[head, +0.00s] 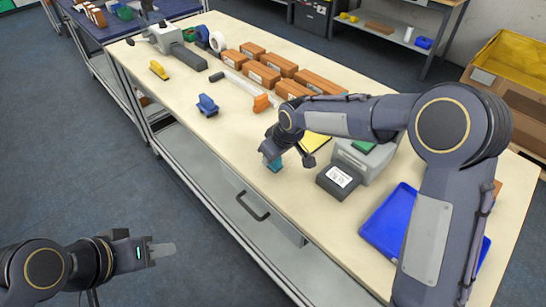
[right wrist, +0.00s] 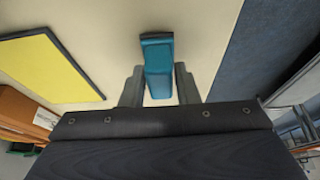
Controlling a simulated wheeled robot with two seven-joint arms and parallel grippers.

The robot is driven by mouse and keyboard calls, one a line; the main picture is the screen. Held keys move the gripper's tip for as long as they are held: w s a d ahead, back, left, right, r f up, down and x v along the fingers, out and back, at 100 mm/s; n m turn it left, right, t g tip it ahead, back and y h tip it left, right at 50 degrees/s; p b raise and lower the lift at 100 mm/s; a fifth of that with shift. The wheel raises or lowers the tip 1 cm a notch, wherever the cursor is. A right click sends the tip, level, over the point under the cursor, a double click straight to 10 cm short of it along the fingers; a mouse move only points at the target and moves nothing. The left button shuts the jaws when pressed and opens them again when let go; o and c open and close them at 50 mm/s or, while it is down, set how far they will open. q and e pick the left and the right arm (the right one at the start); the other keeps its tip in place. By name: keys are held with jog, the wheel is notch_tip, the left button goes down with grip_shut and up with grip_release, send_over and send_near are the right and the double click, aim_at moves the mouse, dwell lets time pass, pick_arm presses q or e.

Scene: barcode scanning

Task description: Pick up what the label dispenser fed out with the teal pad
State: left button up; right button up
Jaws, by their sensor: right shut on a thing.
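The teal pad (head: 273,165) is between the fingers of my right gripper (head: 272,155), at the near edge of the table. In the right wrist view the teal pad (right wrist: 157,65) stands between both fingers of the right gripper (right wrist: 158,72), which is shut on it. The label dispenser (head: 362,160) is a grey box to the right of this gripper. A white label with dark print (head: 340,176) shows on its dark front part. The pad is apart from the label. My left gripper (head: 160,250) hangs over the floor, away from the table; its finger gap cannot be made out.
A yellow sheet (head: 314,142) lies behind the right gripper. A blue tray (head: 391,222) is right of the dispenser. Several brown boxes (head: 262,75), an orange stand (head: 262,103) and a blue stand (head: 207,105) are farther back. The table's near-left strip is clear.

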jog(key=shift+r, duration=0.45)
jog(key=s+r+b, duration=0.2)
jog(key=s+r, duration=0.9)
jog(key=s, duration=0.3)
jog(key=shift+a+r, duration=0.25)
jog(key=shift+r, duration=0.15)
jog(key=o, duration=0.5)
jog(key=c, duration=0.6)
jog(key=shift+o, duration=0.2)
